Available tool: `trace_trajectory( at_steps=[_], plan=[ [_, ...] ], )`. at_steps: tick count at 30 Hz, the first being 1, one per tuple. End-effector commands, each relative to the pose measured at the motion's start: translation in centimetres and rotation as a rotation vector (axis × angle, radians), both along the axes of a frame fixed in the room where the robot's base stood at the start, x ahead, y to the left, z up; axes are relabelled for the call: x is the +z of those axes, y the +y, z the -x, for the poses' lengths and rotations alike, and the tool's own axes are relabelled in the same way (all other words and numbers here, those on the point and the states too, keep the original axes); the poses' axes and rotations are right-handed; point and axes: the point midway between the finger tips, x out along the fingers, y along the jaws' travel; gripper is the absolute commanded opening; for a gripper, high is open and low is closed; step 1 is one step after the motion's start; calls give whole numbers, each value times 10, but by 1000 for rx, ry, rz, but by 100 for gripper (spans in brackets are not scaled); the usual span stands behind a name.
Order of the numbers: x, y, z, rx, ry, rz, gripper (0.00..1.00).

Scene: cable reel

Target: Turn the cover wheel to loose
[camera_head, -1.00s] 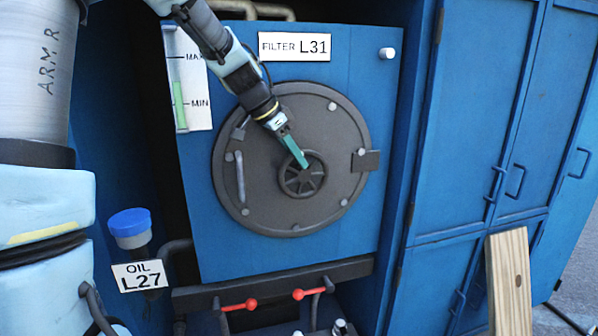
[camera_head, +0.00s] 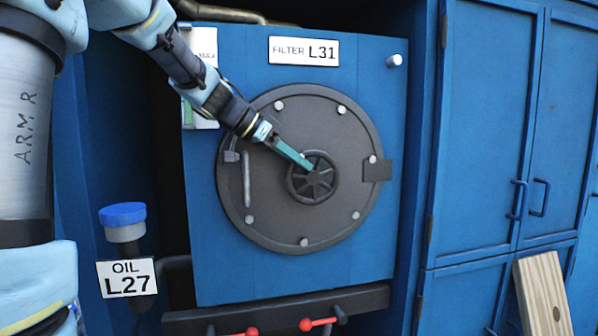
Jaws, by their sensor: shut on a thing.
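The cover wheel (camera_head: 325,188) is a small dark spoked handwheel at the centre of a round dark grey cover (camera_head: 290,219). The cover sits on a blue panel (camera_head: 350,262) under the label "FILTER L31" (camera_head: 304,51). My gripper (camera_head: 310,168), with long teal fingers, comes in from the upper left. Its fingertips are at the wheel's hub and are shut on the wheel. The fingertips cover part of the hub and the wheel's upper left rim. No "loose" mark can be made out on the cover.
A hinge block (camera_head: 377,170) is on the cover's right and a grey bar handle (camera_head: 246,180) on its left. Red-handled levers (camera_head: 317,323) stand below. A blue-capped oil filler (camera_head: 123,220) is at lower left, a wooden plank (camera_head: 543,292) at lower right.

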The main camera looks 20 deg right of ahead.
Motion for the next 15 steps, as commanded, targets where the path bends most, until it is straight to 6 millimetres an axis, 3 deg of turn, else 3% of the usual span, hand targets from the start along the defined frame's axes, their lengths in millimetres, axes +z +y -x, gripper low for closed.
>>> trace_trajectory(
  at_steps=[13,14,15],
  plan=[
    [-2,0,2,-5,6,2,0],
    [-2,0,2,-5,6,2,28],
    [-2,0,2,-5,6,3,32]
  ],
)
